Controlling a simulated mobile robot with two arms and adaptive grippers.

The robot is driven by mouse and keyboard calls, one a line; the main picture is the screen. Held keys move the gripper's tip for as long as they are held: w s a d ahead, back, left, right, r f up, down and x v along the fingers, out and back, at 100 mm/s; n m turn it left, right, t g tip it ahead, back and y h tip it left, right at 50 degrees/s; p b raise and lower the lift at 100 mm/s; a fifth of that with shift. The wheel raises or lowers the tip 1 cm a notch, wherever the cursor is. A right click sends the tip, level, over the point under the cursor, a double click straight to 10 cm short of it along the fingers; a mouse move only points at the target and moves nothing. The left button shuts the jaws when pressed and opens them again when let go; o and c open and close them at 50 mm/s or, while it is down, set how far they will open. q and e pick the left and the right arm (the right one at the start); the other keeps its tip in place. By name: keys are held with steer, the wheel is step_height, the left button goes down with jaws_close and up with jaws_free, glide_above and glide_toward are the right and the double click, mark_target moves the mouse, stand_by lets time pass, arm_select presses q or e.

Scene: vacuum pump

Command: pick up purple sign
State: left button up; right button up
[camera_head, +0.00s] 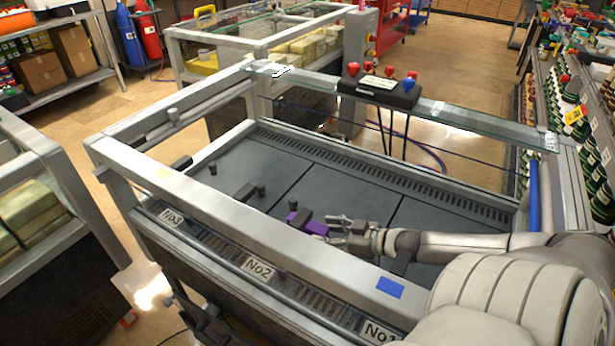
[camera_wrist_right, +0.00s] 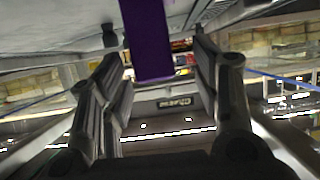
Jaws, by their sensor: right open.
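The purple sign (camera_head: 315,226) is a small block with a dark middle, on the grey bed inside the machine frame, near its front rail. It also shows in the right wrist view (camera_wrist_right: 148,40) as a purple strip coming down from the top, between the two fingers. My right gripper (camera_head: 336,229) reaches in from the right, with its fingers apart just beside the sign. In the right wrist view my right gripper (camera_wrist_right: 164,75) is open on either side of the strip. Contact cannot be told. My left gripper is not in view.
The front rail (camera_head: 240,237) of the frame runs close to the sign, above labels such as No2 (camera_head: 258,268). Small dark knobs (camera_head: 262,190) stand on the bed to the left. A glass-topped back rail (camera_head: 450,115) carries a black control box (camera_head: 378,92).

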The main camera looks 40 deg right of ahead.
mark_target(314, 229)
steer(key=shift+x, duration=1)
steer(key=shift+d+b+x, duration=0.2)
steer(key=shift+b+x, duration=0.4)
steer(key=shift+x, duration=2.05)
steer(key=shift+r, duration=0.15)
steer(key=c, duration=1.1)
